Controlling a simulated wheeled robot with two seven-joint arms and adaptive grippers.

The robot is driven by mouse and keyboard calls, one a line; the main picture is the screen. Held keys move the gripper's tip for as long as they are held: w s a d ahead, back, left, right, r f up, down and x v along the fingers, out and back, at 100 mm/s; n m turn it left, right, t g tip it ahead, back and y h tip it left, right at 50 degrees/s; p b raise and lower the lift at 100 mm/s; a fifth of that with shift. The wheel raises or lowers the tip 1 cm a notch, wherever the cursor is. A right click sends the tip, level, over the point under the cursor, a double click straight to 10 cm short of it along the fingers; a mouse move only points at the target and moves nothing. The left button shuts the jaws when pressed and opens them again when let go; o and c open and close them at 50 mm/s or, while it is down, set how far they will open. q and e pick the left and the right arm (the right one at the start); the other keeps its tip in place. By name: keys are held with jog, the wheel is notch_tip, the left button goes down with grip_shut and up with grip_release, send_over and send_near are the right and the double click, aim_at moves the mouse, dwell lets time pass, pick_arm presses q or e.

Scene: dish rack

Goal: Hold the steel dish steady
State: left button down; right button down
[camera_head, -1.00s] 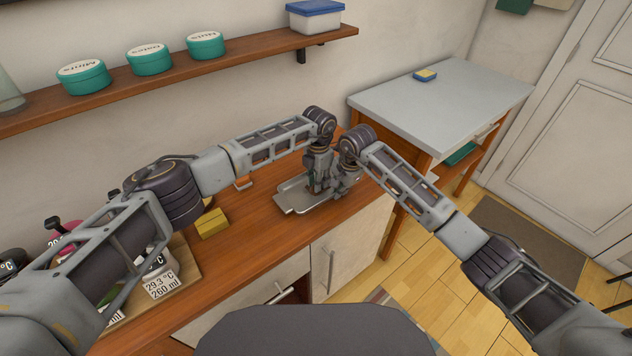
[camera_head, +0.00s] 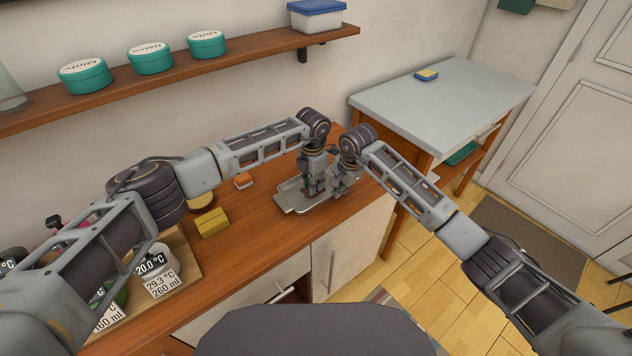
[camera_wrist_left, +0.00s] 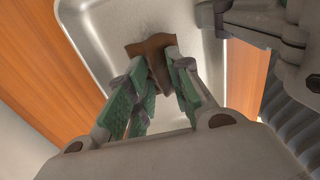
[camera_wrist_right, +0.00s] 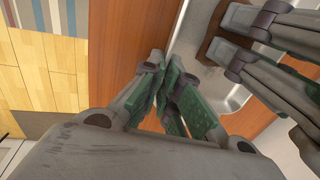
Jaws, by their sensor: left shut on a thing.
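The steel dish (camera_head: 290,202) is a shallow shiny tray lying flat on the wooden counter. It also shows in the left wrist view (camera_wrist_left: 92,45) and the right wrist view (camera_wrist_right: 196,25). My left gripper (camera_head: 311,192) points down into the dish. In the left wrist view my left gripper (camera_wrist_left: 152,55) is shut on a small brown piece (camera_wrist_left: 148,47) against the dish's floor. My right gripper (camera_head: 338,192) is at the dish's right edge. In the right wrist view its fingertips (camera_wrist_right: 165,65) are close together by the rim; whether they pinch it is unclear.
A yellow block (camera_head: 212,222) and a small orange-and-white item (camera_head: 243,181) lie left of the dish. Labelled containers (camera_head: 158,272) stand on a board at the lower left. A grey-topped table (camera_head: 440,105) stands at the right. A shelf (camera_head: 255,45) runs above.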

pick_arm(q)
jog(key=shift+s+a, duration=0.1)
jog(key=shift+a, duration=0.05)
dwell(0.3)
jog(key=shift+s+a, duration=0.65)
jog(key=shift+a, duration=0.25)
jog(key=shift+s, duration=0.1)
jog(key=shift+s+d+f, duration=0.15)
jog(key=shift+s+d, duration=0.2)
jog(key=shift+s, duration=0.1)
jog(key=shift+d, duration=0.2)
jog(key=shift+w+d, duration=0.75)
jog(key=shift+d, duration=0.1)
jog(key=shift+w+d, duration=0.15)
